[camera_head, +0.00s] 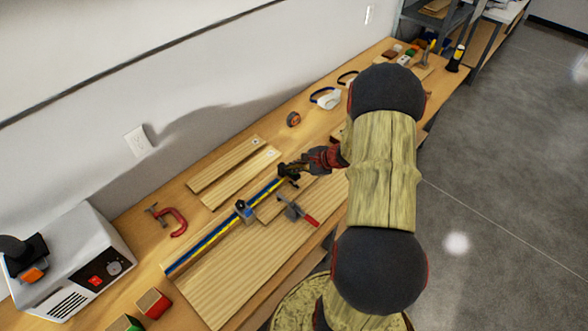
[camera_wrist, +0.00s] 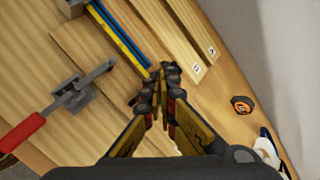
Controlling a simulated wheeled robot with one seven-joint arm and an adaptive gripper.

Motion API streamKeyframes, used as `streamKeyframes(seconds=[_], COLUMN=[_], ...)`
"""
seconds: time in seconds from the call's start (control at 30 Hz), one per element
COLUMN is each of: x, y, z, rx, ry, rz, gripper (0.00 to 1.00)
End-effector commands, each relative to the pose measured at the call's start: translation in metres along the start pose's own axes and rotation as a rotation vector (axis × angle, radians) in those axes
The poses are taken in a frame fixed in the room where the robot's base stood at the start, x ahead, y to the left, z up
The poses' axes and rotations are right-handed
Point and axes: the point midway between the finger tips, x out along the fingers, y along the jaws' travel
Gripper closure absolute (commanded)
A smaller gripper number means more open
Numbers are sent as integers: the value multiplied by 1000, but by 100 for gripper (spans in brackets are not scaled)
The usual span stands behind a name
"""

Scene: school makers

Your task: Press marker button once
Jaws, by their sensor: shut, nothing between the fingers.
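My gripper (camera_head: 288,172) is shut and empty, at the far end of a blue and yellow rail (camera_head: 216,235) on the workbench. In the wrist view my fingertips (camera_wrist: 160,76) meet over the end of the rail (camera_wrist: 125,42) and hide what is there. I cannot tell whether they touch it. No part is plainly recognizable as the marker button; it may be hidden under the fingertips. A blue-grey block (camera_head: 243,210) sits on the rail farther along.
A toggle clamp (camera_head: 295,210) with a red handle lies beside the rail. Two boards (camera_head: 238,178) lie on the wall side. A tape measure (camera_head: 293,119), a red C-clamp (camera_head: 170,219) and a white machine (camera_head: 70,262) with a red switch also stand on the bench (camera_head: 190,206).

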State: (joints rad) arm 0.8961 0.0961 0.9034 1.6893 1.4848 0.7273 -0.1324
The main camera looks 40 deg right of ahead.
Motion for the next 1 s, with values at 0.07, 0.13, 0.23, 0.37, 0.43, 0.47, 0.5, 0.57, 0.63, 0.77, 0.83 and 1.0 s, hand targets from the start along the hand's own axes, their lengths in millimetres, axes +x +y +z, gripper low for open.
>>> streamKeyframes(seconds=[0.07,0.13,0.23,0.37,0.43,0.47,0.5,0.57,0.63,0.77,0.83,1.0], x=[1,1,2,3,3,4,4,4,4,3,2,-5], y=[1,1,2,2,3,3,3,3,3,3,2,-4], z=[-1,-1,-2,-2,-2,-3,-3,-3,-3,-2,-1,3], rx=[0,0,0,0,0,0,0,0,0,0,0,0], ry=[0,0,0,0,0,0,0,0,0,0,0,0], rz=[0,0,0,0,1,1,1,1,1,1,1,0], gripper=[100,100,100,100,100,100,100,100,100,100,100,100])
